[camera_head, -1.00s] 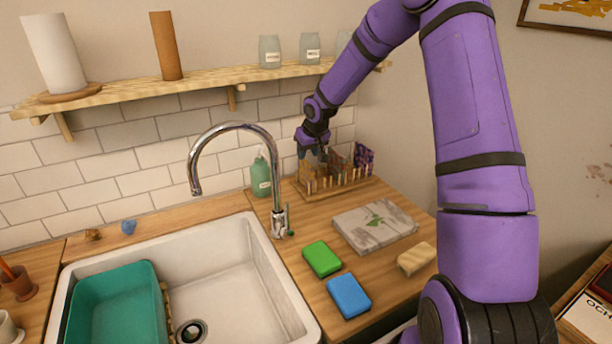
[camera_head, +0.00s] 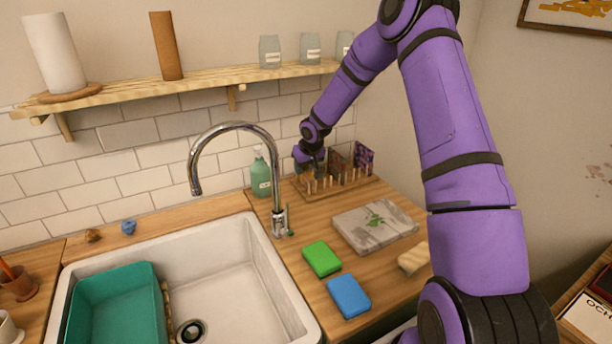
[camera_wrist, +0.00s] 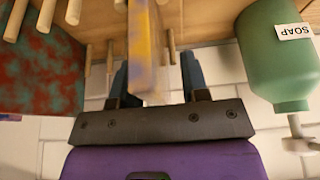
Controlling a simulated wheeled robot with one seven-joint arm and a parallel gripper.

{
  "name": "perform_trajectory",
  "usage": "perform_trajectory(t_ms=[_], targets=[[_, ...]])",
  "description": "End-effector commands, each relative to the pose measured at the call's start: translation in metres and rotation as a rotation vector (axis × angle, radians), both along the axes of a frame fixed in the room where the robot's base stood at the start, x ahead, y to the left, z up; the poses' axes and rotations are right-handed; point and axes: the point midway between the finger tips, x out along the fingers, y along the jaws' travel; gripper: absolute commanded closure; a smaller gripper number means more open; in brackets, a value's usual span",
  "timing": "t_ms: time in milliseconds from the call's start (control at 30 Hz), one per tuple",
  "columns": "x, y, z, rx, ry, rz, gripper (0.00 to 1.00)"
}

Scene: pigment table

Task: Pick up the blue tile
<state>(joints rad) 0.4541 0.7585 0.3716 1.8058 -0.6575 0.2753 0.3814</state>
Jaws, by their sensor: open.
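My gripper (camera_head: 309,168) is open at the left end of a wooden peg rack (camera_head: 345,186) by the back wall. In the wrist view my gripper (camera_wrist: 155,78) has its two dark blue fingers on either side of a thin tile (camera_wrist: 143,45), seen edge-on, with yellow and grey-blue colouring. A gap shows on the right of this tile; contact on the left is unclear. Its face is hidden, so I cannot tell whether it is the blue tile. A red and teal mottled tile (camera_wrist: 40,70) stands to the left, and a purple patterned tile (camera_head: 364,158) stands at the rack's right end.
A green soap bottle (camera_head: 260,173) stands close left of the rack; it is near my gripper in the wrist view (camera_wrist: 277,60). The tap (camera_head: 277,190), a grey slab (camera_head: 375,226), a green block (camera_head: 321,259) and a blue block (camera_head: 348,296) are nearer. The shelf (camera_head: 190,88) is above.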

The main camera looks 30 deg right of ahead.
Motion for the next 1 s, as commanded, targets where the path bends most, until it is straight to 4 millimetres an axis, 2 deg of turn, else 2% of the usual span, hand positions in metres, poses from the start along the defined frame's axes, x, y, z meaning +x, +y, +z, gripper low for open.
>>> perform_trajectory(t_ms=[367,500,567,1000], targets=[[-0.0003,-0.0003,-0.0026,0.000,0.001,0.000,0.58],[-0.0004,-0.0003,-0.0025,0.000,0.001,0.000,0.88],[-0.0004,-0.0003,-0.0025,0.000,0.001,0.000,1.00],[0.0000,0.0000,0.0007,0.000,-0.001,0.000,1.00]])
